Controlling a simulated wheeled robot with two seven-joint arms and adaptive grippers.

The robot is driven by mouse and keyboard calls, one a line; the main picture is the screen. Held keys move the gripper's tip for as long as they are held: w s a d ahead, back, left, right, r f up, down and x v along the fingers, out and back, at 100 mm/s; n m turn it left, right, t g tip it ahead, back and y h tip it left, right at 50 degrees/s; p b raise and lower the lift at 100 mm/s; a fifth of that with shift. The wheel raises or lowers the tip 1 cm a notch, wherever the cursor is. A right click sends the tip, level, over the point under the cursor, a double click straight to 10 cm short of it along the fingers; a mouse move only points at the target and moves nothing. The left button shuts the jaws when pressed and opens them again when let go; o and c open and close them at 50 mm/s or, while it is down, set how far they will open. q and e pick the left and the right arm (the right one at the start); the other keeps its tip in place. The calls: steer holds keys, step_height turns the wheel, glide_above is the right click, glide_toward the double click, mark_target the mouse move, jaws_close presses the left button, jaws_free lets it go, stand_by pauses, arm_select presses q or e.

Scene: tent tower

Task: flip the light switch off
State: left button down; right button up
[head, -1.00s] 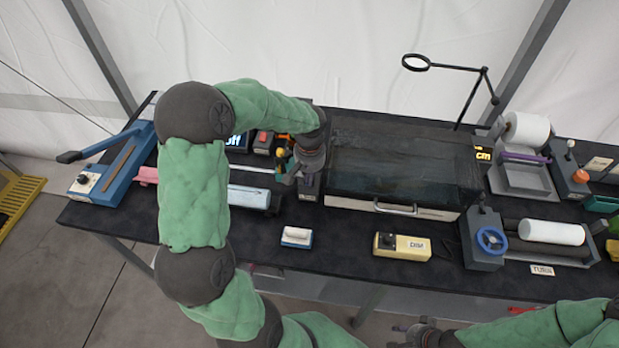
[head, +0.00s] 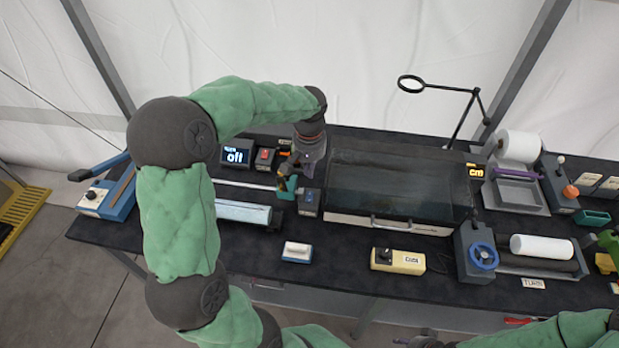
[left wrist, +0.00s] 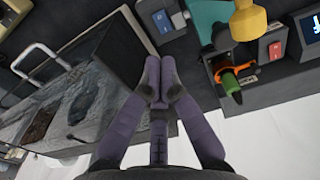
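A small grey box with a red-faced switch (head: 265,157) stands beside a display (head: 236,154) reading "turn off"; it also shows in the left wrist view (left wrist: 272,47). A second grey box with a bluish face (head: 308,201) stands at the left end of the dark glass case; it shows at the top of the wrist view (left wrist: 164,19). I cannot tell which is the light switch. My left gripper (head: 310,170) hangs above the second box, its purple fingertips (left wrist: 159,68) together and empty, apart from both switches. My right gripper (head: 425,338) is at the bottom edge, mostly cut off.
The glass case (head: 395,180) fills the table's middle. A white-topped block (head: 297,251) and a yellow switch box (head: 398,260) lie in front.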

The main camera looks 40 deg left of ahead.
arm_select(q)
steer(key=shift+r, duration=0.75)
steer(key=shift+s, duration=0.1)
steer(key=shift+r, duration=0.1)
